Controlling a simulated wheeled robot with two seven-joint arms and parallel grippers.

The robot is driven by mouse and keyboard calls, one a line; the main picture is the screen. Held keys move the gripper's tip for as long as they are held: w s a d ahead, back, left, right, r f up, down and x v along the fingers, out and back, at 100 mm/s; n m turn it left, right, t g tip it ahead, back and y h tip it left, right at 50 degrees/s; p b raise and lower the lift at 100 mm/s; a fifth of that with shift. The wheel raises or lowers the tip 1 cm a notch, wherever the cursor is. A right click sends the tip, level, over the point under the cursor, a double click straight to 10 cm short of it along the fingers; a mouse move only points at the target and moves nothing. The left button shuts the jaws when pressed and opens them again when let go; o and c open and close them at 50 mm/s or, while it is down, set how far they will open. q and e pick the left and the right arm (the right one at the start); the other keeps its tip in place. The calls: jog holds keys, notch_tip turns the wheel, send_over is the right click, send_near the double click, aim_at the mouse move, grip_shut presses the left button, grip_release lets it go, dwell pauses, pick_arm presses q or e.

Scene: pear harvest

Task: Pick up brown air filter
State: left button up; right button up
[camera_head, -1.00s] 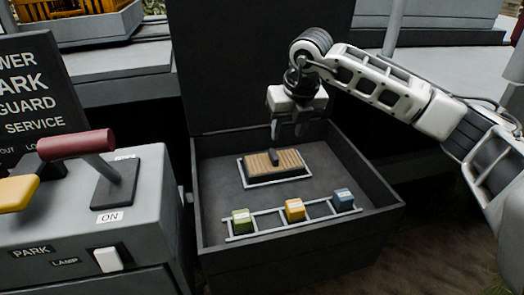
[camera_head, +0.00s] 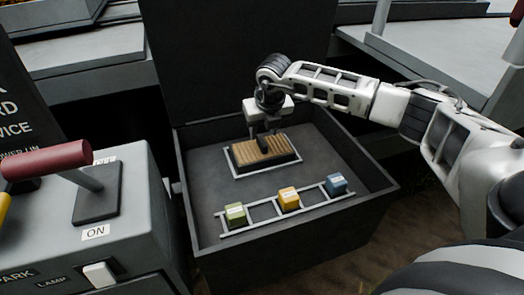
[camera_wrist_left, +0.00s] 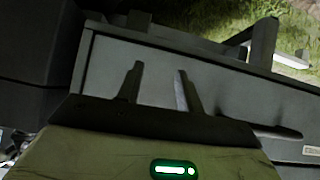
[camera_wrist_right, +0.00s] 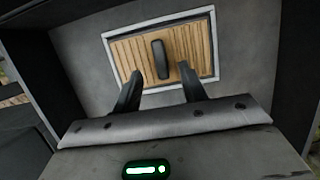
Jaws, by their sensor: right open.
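The brown air filter (camera_head: 264,150) is a pleated tan block in a light rectangular frame on the floor of the dark open box (camera_head: 292,252). In the right wrist view the filter (camera_wrist_right: 195,50) shows a dark upright handle (camera_wrist_right: 160,59) across its middle. My right gripper (camera_head: 264,138) is over the filter, pointing down. Its open fingers (camera_wrist_right: 160,88) stand on either side of the handle's near end in the right wrist view; I cannot tell whether they touch it. My left gripper (camera_wrist_left: 158,85) shows only in its wrist view, fingers apart with nothing between them, in front of a grey panel.
A light rack (camera_head: 262,217) at the box's front holds a green block (camera_head: 235,214), a yellow block (camera_head: 289,199) and a blue block (camera_head: 336,184). A grey control console (camera_head: 130,225) with a red-handled lever (camera_head: 47,160) stands at left. The box walls surround the filter.

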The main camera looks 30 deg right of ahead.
aim_at(262, 140)
jog(key=x, duration=0.4)
jog(key=shift+w+f+p, duration=0.1)
jog(key=shift+f+p, duration=0.2)
jog(key=shift+p, duration=0.05)
grip_shut()
jog(key=shift+r, duration=0.15)
